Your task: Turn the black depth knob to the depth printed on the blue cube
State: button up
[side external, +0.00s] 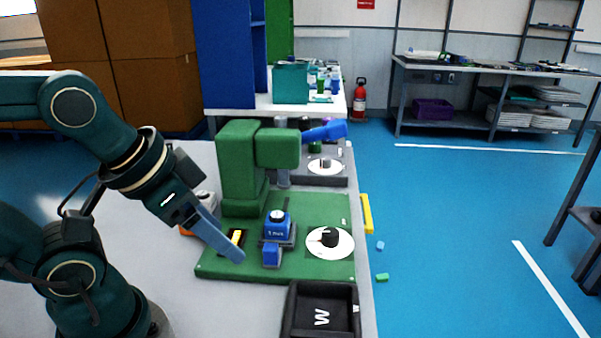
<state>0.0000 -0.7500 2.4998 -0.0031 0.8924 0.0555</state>
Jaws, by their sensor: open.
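The black depth knob (329,237) sits in the middle of a white round dial (343,246) on the green base of a green machine. A blue block (277,232) with small white print stands left of the dial, in a dark holder. The print is too small to read surely. A smaller plain-looking blue cube (271,256) is just in front of it. My gripper (238,255) points down to the right, left of the blue cube and apart from the knob. It is open and looks empty; its fingers overlap from this side.
A green column with an overhanging head (277,147) rises behind the dial. A black bin marked W (300,318) stands in front. A second dial (325,167) is farther back. A yellow piece (367,214) is at the table's right edge. Small blue and green cubes (382,277) lie beyond the table's right edge.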

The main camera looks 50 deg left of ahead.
jog(key=w+d+r+m+t+h, duration=0.1)
jog(key=w+r+m, duration=0.3)
jog(key=w, duration=0.3)
jog(key=m+g+h, duration=0.1)
jog(key=m+g, duration=0.1)
jog(key=g, duration=0.1)
send_over(330, 232)
jog(key=s, duration=0.2)
jog(key=f, duration=1.2)
jog(key=shift+a+f, duration=0.35)
jog(key=shift+a, duration=0.05)
jog(key=shift+x, duration=2.35)
jog(key=shift+w+n, duration=0.1)
jog(key=shift+n, duration=0.2)
grip_shut()
